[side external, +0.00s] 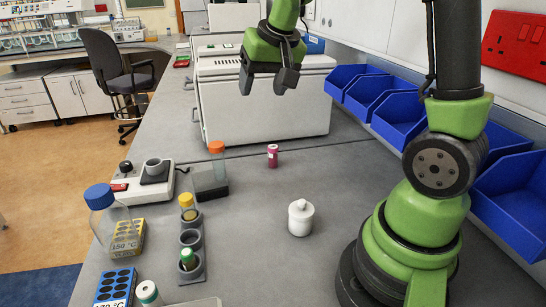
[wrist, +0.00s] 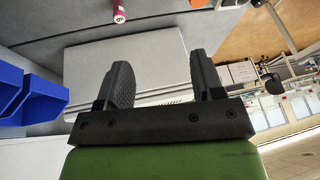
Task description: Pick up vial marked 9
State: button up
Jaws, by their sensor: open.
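A small magenta vial (side external: 272,158) with a pale label stands upright on the grey bench, in front of the large white machine. It also shows at the top of the wrist view (wrist: 118,5), where its pale end bears a small mark, too small to read surely as 9. My gripper (side external: 266,82) is open and empty, raised above and behind the vial, in front of the white machine. In the wrist view its two dark fingers (wrist: 160,72) are spread, with nothing between them and the vial well beyond them.
A white lidded jar (side external: 300,219) stands to the vial's front right. An orange-capped bottle (side external: 217,167), a dark rack with vials (side external: 190,237) and a blue-capped flask (side external: 108,215) stand to its left. Blue bins (side external: 400,118) line the right wall. The bench around the vial is clear.

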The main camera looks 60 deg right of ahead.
jog(key=m+g, duration=0.1)
jog(key=g, duration=0.1)
send_over(273, 156)
jog(key=s+a, duration=0.1)
jog(key=a, duration=0.3)
notch_tip(273, 156, down, 9)
jog(key=shift+m+h, duration=0.4)
jog(key=d+f, duration=0.1)
jog(key=f, duration=0.2)
jog(key=d+f, duration=0.2)
jog(key=f, duration=0.2)
jog(key=d+f, duration=0.1)
jog(key=f, duration=0.2)
jog(key=shift+w+d+f, duration=0.2)
jog(key=shift+w+f, duration=0.1)
jog(key=shift+w, duration=0.1)
jog(key=shift+x, duration=3.05)
jog(key=shift+s, duration=0.1)
jog(key=c, duration=1)
